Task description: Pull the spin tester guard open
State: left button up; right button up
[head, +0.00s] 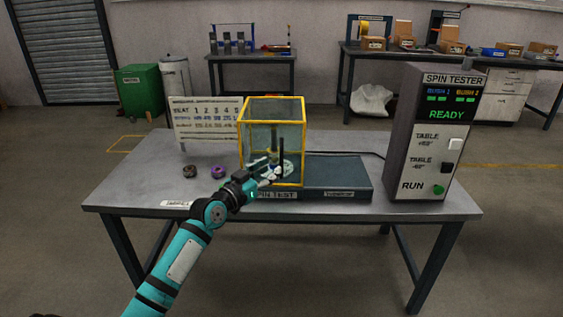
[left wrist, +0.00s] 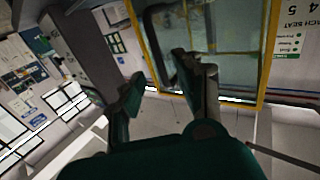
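The spin tester guard (head: 303,135) is a yellow-framed box with clear panels on the table, and it stands closed over the spin test station. A dark upright handle (head: 281,150) is on its front face. My left gripper (head: 270,172) is at the lower front of the guard, close to the handle. In the left wrist view its two fingers (left wrist: 170,92) are apart, with the guard's yellow frame (left wrist: 268,60) beyond them. A dark curved bar, likely the handle (left wrist: 158,55), shows beyond the fingers; I cannot tell whether they touch it. My right gripper is not in view.
The spin tester cabinet (head: 427,130), reading READY, stands at the table's right. A low dark platform (head: 337,172) lies right of the guard. A chart board (head: 205,122) and two small round parts (head: 204,171) are at the left. The table's (head: 130,185) left front is mostly clear.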

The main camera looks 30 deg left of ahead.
aim_at(281, 174)
pick_arm(q)
jog(key=w, duration=0.6)
jog(key=shift+w+d+b, duration=0.15)
jog(key=shift+w+b, duration=0.1)
jog(key=shift+b, duration=0.05)
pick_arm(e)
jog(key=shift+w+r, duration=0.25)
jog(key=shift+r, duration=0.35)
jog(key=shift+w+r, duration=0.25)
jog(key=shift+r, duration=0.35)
pick_arm(q)
grip_shut()
jog(key=shift+f, duration=0.1)
